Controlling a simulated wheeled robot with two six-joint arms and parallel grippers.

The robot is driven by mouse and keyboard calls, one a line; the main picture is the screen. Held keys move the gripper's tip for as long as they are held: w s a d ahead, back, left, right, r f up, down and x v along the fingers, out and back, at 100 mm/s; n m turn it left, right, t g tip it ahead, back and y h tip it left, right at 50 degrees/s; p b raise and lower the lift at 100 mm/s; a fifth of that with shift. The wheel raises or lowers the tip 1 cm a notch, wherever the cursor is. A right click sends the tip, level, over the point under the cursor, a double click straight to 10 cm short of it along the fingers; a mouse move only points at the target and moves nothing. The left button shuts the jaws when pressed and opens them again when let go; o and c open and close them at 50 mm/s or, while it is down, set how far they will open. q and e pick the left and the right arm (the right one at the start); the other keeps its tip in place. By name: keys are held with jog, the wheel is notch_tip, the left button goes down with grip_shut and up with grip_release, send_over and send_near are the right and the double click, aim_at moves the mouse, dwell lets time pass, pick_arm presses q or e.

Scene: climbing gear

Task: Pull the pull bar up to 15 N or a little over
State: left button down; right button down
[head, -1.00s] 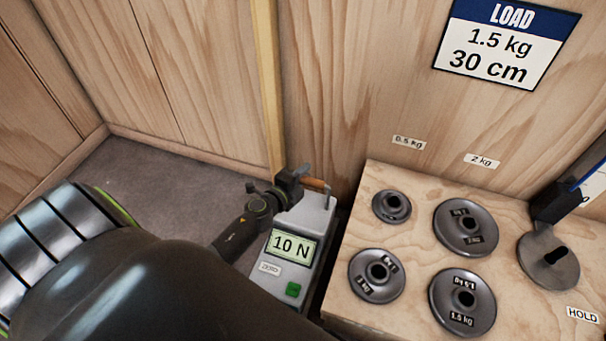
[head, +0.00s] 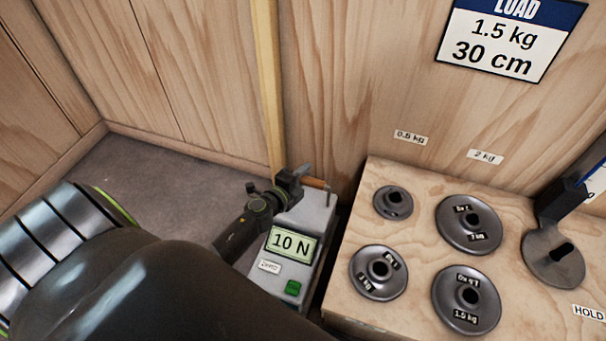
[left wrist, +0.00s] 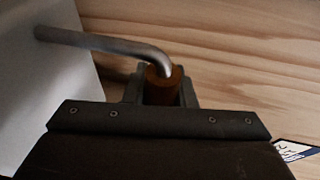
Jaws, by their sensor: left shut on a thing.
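The pull bar (head: 316,183) is an orange-brown grip on a bent metal rod, at the top of a grey gauge box (head: 268,283). My left gripper (head: 293,181) is shut on the pull bar at its left part. In the left wrist view the brown grip (left wrist: 163,86) sits between the jaws, with the metal rod (left wrist: 105,43) running to the left. The gauge display (head: 291,244) reads 10 N. A small white label (head: 269,266) and a green button (head: 292,288) are below it. My right gripper is not in view.
A plywood bench (head: 405,237) at the right bears several dark weight discs, such as one marked 1.5 kg (head: 467,318). A sign (head: 511,38) on the wall reads LOAD 1.5 kg 30 cm. Wooden walls close in behind the gauge.

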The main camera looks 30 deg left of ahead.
pick_arm(q)
jog(key=c, duration=1.1)
grip_release()
jog(key=shift+s, duration=0.1)
jog(key=s, duration=0.4)
jog(key=s+r+p, duration=0.1)
jog(key=s, duration=0.1)
jog(key=shift+s+a, duration=0.1)
jog(key=s, duration=0.3)
jog(key=s+r+b, duration=0.1)
jog(key=s, duration=0.3)
jog(key=s+r, duration=0.1)
jog(key=s, duration=0.2)
jog(key=shift+s+a+r, duration=0.1)
jog(key=shift+s, duration=0.3)
jog(key=shift+r, duration=0.1)
